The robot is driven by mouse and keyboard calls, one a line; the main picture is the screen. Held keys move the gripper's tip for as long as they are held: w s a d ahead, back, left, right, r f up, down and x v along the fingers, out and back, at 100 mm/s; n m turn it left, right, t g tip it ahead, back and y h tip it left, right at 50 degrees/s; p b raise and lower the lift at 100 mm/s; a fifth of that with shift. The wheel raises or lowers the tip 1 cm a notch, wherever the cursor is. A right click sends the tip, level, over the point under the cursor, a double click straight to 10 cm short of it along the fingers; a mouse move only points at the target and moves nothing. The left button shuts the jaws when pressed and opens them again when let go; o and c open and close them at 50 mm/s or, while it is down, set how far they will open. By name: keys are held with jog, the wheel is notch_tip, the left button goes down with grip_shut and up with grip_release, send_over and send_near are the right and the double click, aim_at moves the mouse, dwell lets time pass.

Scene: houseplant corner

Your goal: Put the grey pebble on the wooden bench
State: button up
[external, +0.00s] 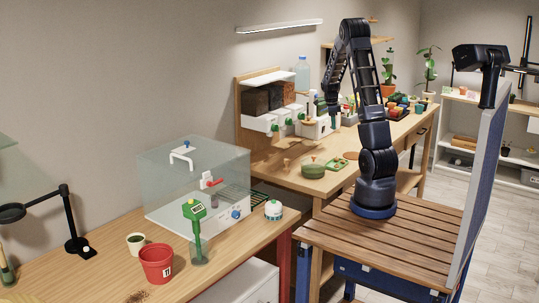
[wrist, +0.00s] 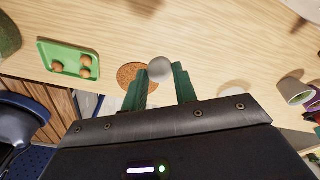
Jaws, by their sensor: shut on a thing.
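The grey pebble (wrist: 160,69) is a smooth round stone between the green fingertips of my gripper (wrist: 161,84) in the wrist view. My gripper is shut on it, and it sits at the far ends of the fingers. In the external view my gripper (external: 333,121) hangs downward at the end of the bent arm, over the rear worktop. The pebble cannot be made out there. Pale wood (wrist: 215,45) of the worktop fills the upper wrist view. In the external view the wooden bench surface (external: 323,185) shows at its near end.
A round cork mat (wrist: 131,74) lies partly behind the left finger. A green tray (wrist: 43,50) with brown balls is at the left. A pale cup (wrist: 294,92) is at the right. Bare wood lies between these things.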

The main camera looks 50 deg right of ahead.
aim_at(333, 150)
notch_tip(333, 150, down, 12)
jog(key=shift+r, duration=0.2)
dwell(0.4)
jog(key=shift+f, duration=0.1)
jog(key=o, duration=0.9)
jog(key=shift+o, duration=0.2)
